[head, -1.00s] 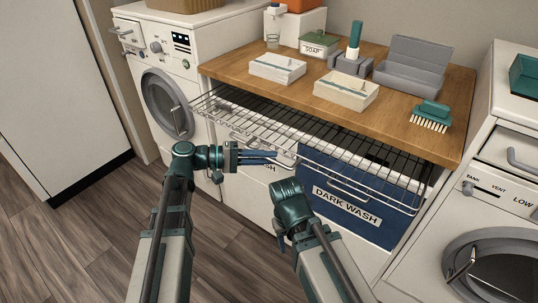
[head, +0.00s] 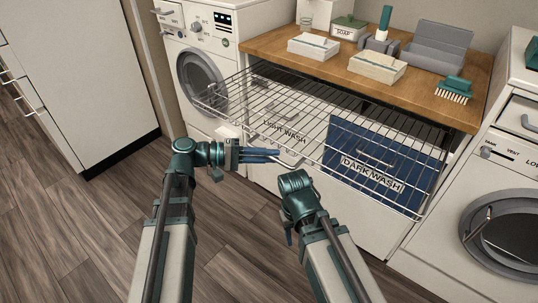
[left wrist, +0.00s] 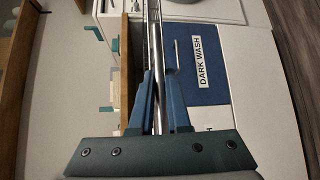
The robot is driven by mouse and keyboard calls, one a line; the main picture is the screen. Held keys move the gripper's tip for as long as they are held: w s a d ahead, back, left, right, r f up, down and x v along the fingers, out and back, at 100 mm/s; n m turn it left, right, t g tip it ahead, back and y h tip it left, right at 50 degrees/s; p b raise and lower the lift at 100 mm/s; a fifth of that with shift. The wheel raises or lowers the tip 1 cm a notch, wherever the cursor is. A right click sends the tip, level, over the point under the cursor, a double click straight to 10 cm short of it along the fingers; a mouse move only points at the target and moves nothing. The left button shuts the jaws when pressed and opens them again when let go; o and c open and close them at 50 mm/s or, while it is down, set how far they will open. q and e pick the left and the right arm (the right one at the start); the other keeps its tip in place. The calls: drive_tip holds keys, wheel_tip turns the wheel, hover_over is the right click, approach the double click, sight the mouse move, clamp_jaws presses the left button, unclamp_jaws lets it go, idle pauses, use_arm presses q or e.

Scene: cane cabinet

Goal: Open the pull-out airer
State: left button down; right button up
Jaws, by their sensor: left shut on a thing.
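The pull-out airer (head: 300,115) is a wire rack that sticks well out from under the wooden worktop, above the wash drawers. My left gripper (head: 277,156) is shut on its front rail. In the left wrist view the blue fingers (left wrist: 159,85) close around metal bars of the airer (left wrist: 156,40). My right arm's wrist (head: 296,187) is in front of the rack, apart from it as far as I can tell; its fingers are hidden.
Light wash (head: 283,127) and dark wash (head: 372,165) compartments are below the rack. Washing machines stand left (head: 203,75) and right (head: 500,225). Boxes, a brush (head: 454,88) and a grey caddy (head: 437,55) sit on the worktop (head: 345,79). Floor in front is clear.

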use_arm(q)
drive_tip(key=c, duration=0.9)
unclamp_jaws()
drive_tip(key=shift+a, duration=0.1)
drive_tip(key=a, duration=0.4)
drive_tip(key=s+a+r+p, duration=0.1)
drive_tip(key=a, duration=0.4)
drive_tip(key=s+a+p, duration=0.1)
drive_tip(key=a, duration=0.3)
drive_tip(key=shift+a+r, duration=0.15)
drive_tip(key=shift+r, duration=0.25)
drive_tip(key=s+d+m+g+y+p, duration=0.1)
drive_tip(key=s+d+g+y+p, duration=0.25)
drive_tip(key=d+p, duration=0.55)
drive_tip(key=s+r+m+y+p, duration=0.2)
drive_tip(key=y+p, duration=0.2)
drive_tip(key=p, duration=0.1)
drive_tip(key=s+d+r+m+y+p, duration=0.1)
drive_tip(key=s+r+m+y+p, duration=0.1)
drive_tip(key=y+p, duration=0.3)
drive_tip(key=s+r+m+t+y+p, duration=0.1)
drive_tip(key=s+r+m+y+p, duration=0.1)
drive_tip(key=y+p, duration=0.3)
drive_tip(key=shift+s+d+r+p, duration=0.1)
drive_tip(key=shift+s+r+p, duration=0.05)
drive_tip(key=shift+s+p, duration=0.25)
drive_tip(key=shift+s+d+r+p, duration=0.15)
drive_tip(key=shift+s+p, duration=0.1)
drive_tip(key=shift+s, duration=0.15)
